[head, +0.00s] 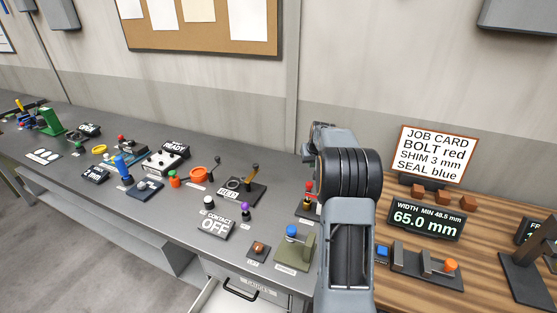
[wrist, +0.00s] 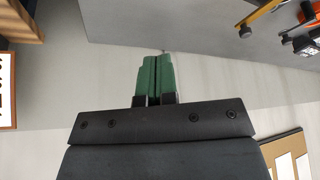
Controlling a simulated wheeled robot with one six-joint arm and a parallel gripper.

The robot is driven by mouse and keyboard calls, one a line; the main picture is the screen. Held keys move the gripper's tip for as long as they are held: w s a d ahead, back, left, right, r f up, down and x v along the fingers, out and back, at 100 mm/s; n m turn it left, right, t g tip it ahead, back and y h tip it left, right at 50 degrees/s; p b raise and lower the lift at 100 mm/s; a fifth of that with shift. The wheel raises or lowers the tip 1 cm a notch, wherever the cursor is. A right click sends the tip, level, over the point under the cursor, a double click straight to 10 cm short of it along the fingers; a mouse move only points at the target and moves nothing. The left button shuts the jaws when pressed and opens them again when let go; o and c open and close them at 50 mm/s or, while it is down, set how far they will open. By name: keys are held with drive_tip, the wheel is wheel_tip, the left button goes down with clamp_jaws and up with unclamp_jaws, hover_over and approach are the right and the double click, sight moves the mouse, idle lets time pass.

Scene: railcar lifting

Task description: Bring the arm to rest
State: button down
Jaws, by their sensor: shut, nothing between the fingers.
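My gripper (wrist: 158,75) shows in the wrist view as two green fingers side by side, pressed together with nothing between them. Beyond the fingertips are the pale wall and the grey bench top. In the head view my arm rises in front of the bench, folded, at right of centre. It hides part of the bench behind it, and the gripper's fingers are hidden there.
The grey bench (head: 120,205) holds several levers, knobs and labelled devices, among them a CONTACT OFF sign (head: 215,226). To the right, a wooden top (head: 400,299) carries a job card (head: 438,152), a 65.0 mm display (head: 425,219) and a clamp fixture (head: 427,265). A drawer stands open below.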

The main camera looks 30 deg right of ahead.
drive_tip(key=s+a+f+m+g, duration=0.1)
drive_tip(key=s+a+f+g, duration=0.1)
drive_tip(key=s+a+f, duration=0.15)
drive_tip(key=s+a+r+n+t+b, duration=0.1)
drive_tip(key=s+a+r+n+b, duration=0.1)
drive_tip(key=s+a, duration=1)
drive_tip(key=s+a+r+n+y+b, duration=0.1)
drive_tip(key=s+a+r, duration=0.3)
drive_tip(key=s+a, duration=0.9)
drive_tip(key=shift+s+r+n+t+y+b, duration=0.2)
drive_tip(key=shift+n+t+y+b, duration=0.15)
drive_tip(key=shift+n+b, duration=0.35)
